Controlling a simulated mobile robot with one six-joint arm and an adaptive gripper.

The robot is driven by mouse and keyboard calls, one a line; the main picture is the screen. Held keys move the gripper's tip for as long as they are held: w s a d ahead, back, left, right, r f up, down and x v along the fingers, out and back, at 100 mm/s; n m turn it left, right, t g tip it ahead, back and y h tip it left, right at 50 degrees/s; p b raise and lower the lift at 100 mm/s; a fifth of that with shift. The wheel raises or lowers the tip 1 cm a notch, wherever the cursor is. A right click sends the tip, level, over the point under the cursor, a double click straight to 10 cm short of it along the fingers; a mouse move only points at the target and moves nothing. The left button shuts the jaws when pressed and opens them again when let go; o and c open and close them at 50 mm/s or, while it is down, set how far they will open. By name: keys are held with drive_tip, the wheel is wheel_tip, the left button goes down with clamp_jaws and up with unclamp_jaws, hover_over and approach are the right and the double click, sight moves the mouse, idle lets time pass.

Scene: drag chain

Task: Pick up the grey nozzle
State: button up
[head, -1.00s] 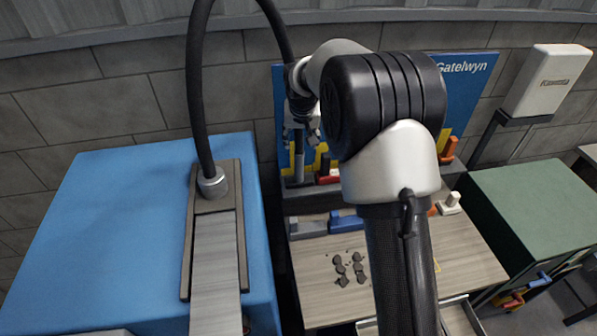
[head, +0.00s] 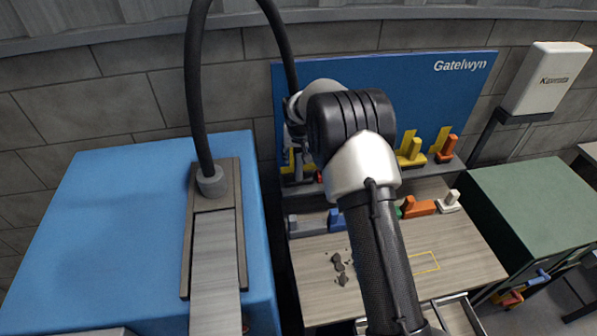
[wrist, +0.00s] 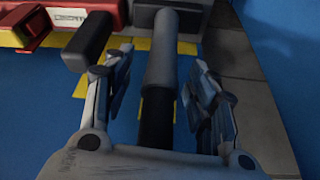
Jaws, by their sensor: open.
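The grey nozzle (wrist: 162,62), a long grey cylinder with a black shaft at its near end, stands out against the blue board in the wrist view. My gripper (wrist: 163,75) is open, with one finger on each side of the nozzle. Gaps show between the nozzle and both fingers, so the jaws are not closed on it. In the head view my gripper (head: 296,135) is at the left end of the blue board (head: 440,95), mostly behind my arm. The nozzle is hard to make out there.
A black handle-like part (wrist: 88,42) and a red part (wrist: 88,12) sit left of the nozzle. Yellow (head: 410,150) and orange (head: 447,148) pieces stand farther right along the board. The wooden tabletop (head: 465,255) below has clear room at right.

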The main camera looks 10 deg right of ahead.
drive_tip(key=shift+c, duration=0.3)
clamp_jaws()
idle(0.3)
